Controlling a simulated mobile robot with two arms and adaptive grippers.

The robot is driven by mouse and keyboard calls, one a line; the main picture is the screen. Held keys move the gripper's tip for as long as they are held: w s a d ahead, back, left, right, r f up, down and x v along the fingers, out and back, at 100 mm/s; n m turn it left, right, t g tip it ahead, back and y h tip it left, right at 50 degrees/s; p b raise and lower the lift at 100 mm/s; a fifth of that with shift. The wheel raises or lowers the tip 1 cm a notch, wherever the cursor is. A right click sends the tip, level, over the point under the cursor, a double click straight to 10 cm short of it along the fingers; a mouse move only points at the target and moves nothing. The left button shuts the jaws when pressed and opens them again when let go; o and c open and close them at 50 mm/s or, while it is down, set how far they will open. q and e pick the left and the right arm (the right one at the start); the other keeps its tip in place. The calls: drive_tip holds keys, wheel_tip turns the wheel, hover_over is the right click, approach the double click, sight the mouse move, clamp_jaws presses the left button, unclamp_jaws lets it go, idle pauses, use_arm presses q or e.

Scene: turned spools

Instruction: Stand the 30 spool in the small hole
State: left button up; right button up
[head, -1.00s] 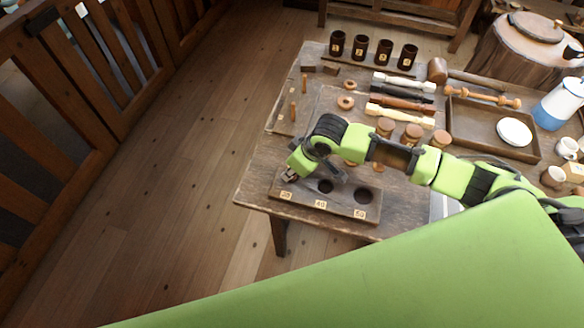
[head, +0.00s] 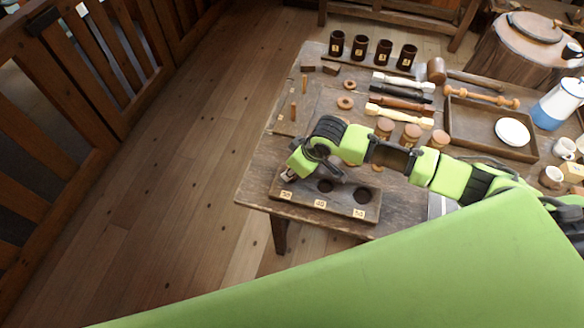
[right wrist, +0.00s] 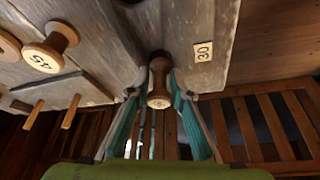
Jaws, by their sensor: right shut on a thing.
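The hole block (head: 340,207) lies at the table's near edge, with labels 30, 40 and 50. The middle hole (head: 325,186) and large hole (head: 361,194) are empty. My right gripper (head: 287,176) is at the 30 end and covers the small hole in the head view. In the right wrist view my right gripper (right wrist: 158,95) is shut on a wooden spool (right wrist: 159,82), beside the 30 label (right wrist: 204,51). The spool's far end is at a dark opening (right wrist: 158,54) in the block; I cannot tell how deep it sits. My left gripper is not in view.
Several spools (head: 411,135) stand behind my right arm. Turned rods (head: 400,104), dark cups (head: 361,47), a tray (head: 470,140) and a jug (head: 560,103) are further off. Two pegs stand at the left.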

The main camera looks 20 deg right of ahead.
drive_tip(key=shift+f, duration=0.6)
idle(0.5)
drive_tip(key=shift+f, duration=0.2)
idle(0.4)
drive_tip(key=shift+s+f, duration=0.2)
drive_tip(key=shift+s, duration=0.05)
drive_tip(key=shift+f, duration=0.1)
drive_tip(key=o, duration=0.9)
drive_tip(key=shift+s+f, duration=0.1)
drive_tip(key=shift+c, duration=0.2)
drive_tip(key=shift+f, duration=0.1)
drive_tip(key=shift+o, duration=0.6)
drive_tip(key=shift+d, duration=0.1)
drive_tip(key=o, duration=0.7)
drive_tip(key=shift+w, duration=0.25)
